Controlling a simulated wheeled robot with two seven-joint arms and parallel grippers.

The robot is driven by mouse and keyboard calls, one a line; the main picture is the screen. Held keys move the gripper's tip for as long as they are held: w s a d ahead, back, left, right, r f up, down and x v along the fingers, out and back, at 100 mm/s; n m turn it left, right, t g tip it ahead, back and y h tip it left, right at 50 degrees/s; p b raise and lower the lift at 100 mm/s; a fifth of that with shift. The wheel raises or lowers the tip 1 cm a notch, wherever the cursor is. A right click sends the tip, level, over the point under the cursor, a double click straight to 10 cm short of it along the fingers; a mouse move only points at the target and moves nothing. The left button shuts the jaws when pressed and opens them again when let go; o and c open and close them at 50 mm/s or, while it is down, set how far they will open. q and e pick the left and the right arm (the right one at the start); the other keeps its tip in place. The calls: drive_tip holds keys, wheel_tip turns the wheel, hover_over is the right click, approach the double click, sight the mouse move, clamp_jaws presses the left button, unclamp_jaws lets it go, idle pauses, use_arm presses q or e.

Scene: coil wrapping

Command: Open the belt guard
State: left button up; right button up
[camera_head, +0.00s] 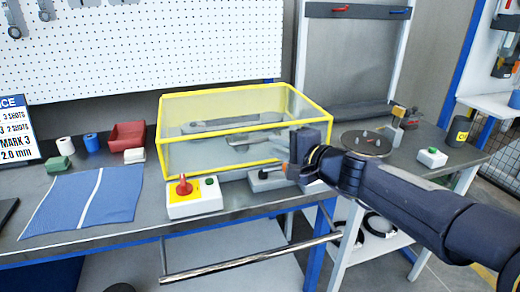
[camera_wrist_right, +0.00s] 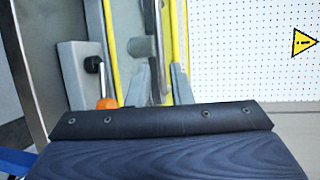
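The belt guard (camera_head: 246,91) is a clear box with a yellow frame on the workbench, closed over a grey mechanism (camera_head: 225,124). Its yellow bars (camera_wrist_right: 180,40) also show in the right wrist view. My right gripper (camera_head: 296,160) is at the guard's front right corner, close to its front face; contact cannot be made out. My left gripper is out of view.
A control box with a red switch (camera_head: 183,186) and a grey unit with a black knob (camera_head: 264,174) stand in front of the guard. A round plate (camera_head: 366,144) lies to its right. A blue mat (camera_head: 84,201) and red bin (camera_head: 127,136) are at left.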

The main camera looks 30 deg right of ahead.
sight(260, 141)
drive_tip(key=x, duration=0.7)
drive_tip(key=shift+a+b, duration=0.1)
drive_tip(key=shift+b, duration=0.2)
drive_tip(key=shift+c, duration=0.5)
clamp_jaws()
